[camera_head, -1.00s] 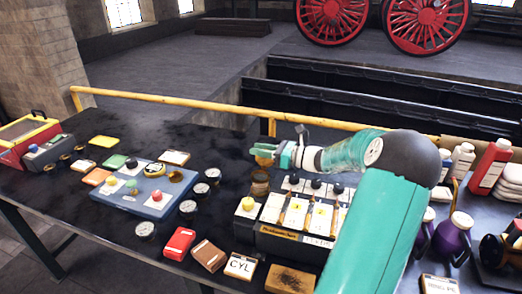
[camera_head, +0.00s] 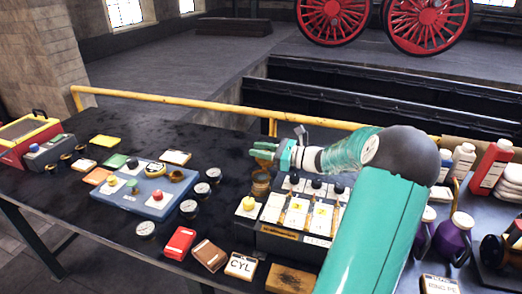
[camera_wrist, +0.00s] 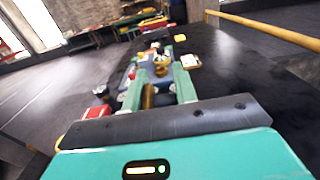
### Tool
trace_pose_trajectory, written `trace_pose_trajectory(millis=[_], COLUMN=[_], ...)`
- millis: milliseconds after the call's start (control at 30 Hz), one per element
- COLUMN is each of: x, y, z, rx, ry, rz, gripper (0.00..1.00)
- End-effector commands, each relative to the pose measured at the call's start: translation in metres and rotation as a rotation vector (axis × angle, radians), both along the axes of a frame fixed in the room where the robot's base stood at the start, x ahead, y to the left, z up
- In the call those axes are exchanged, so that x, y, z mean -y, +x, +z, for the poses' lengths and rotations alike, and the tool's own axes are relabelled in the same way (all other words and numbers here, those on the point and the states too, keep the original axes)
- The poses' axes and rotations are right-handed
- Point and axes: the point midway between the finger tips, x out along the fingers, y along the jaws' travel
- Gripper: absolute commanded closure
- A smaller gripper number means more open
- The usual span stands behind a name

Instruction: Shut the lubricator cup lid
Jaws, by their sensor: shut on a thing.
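The brass lubricator cup (camera_head: 260,188) stands on the dark bench, just left of the black valve box. My gripper (camera_head: 263,151) is directly above it, its green fingers level and pointing left. A brass piece, seemingly the cup's lid (camera_wrist: 150,97), shows between the fingers in the wrist view, and my gripper (camera_wrist: 158,88) is shut on it. The lid's hinge and its exact angle are too small to make out in the head view.
The black valve box (camera_head: 290,242) with several knobs is close below my arm. A blue-grey panel (camera_head: 128,200) with coloured knobs lies to the left, with gauges beside it. A yellow rail (camera_head: 190,105) runs behind. Bottles (camera_head: 490,165) crowd the right.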

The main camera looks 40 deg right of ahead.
Motion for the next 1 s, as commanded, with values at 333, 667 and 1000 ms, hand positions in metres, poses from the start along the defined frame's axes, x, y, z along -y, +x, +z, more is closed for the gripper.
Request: trace_pose_trajectory(millis=[333,667,1000], x=[-0.005,-0.013,-0.022], y=[-0.004,-0.008,-0.013], z=[0.002,0.003,0.002], rx=[0.053,0.126,0.211], ry=[-0.103,-0.243,-0.411], rz=[-0.003,-0.002,-0.002], gripper=[0.94,0.95,0.95])
